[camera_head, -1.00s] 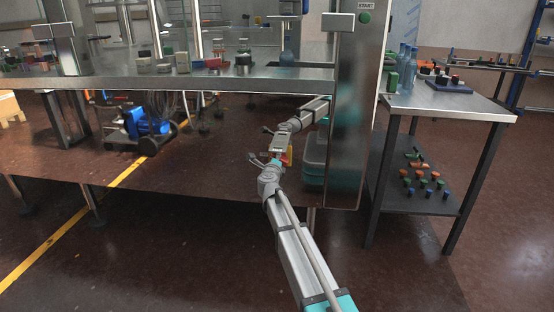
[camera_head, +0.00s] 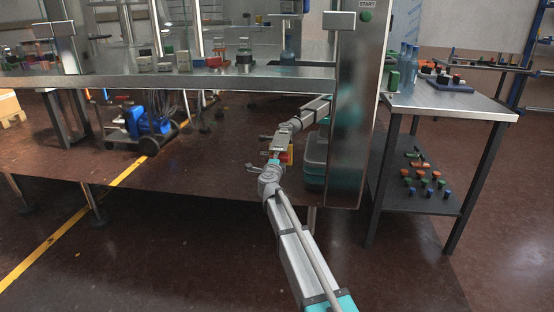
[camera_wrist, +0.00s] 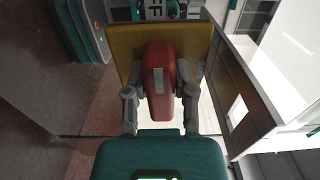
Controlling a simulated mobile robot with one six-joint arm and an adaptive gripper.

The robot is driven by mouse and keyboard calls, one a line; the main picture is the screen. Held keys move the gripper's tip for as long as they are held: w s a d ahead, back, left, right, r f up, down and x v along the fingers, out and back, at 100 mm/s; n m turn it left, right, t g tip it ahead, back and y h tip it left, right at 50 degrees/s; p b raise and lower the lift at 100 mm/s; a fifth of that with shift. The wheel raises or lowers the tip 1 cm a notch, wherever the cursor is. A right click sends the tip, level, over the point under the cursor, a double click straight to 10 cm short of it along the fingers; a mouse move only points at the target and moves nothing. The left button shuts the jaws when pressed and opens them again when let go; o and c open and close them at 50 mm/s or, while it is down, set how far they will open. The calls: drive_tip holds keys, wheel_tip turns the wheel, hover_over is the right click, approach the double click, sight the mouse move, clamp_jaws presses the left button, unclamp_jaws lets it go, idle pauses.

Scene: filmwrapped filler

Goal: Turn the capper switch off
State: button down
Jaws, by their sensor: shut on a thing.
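The capper switch is a red handle (camera_wrist: 158,80) with a pale stripe, on a yellow plate (camera_wrist: 122,48) in the wrist view. The handle stands upright in that picture. Part of a label with the letters "FF" (camera_wrist: 154,8) shows above the plate. My gripper (camera_wrist: 160,85) has a finger on each side of the handle and is shut on it. In the head view the yellow and red switch (camera_head: 289,155) shows below the bench, partly hidden by my gripper (camera_head: 272,162).
A steel bench (camera_head: 180,82) with jars and pots runs above my arm. A steel post (camera_head: 352,130) with a green START button (camera_head: 366,15) stands right of the switch. A side table (camera_head: 450,98) holds blue bottles (camera_head: 408,68). A blue wheeled machine (camera_head: 148,122) stands at the left.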

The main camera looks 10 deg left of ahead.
drive_tip(key=shift+c, duration=2.2)
unclamp_jaws()
drive_tip(key=shift+s, duration=0.1)
drive_tip(key=s, duration=1.1)
drive_tip(key=shift+s+a, duration=0.2)
drive_tip(key=shift+s, duration=0.2)
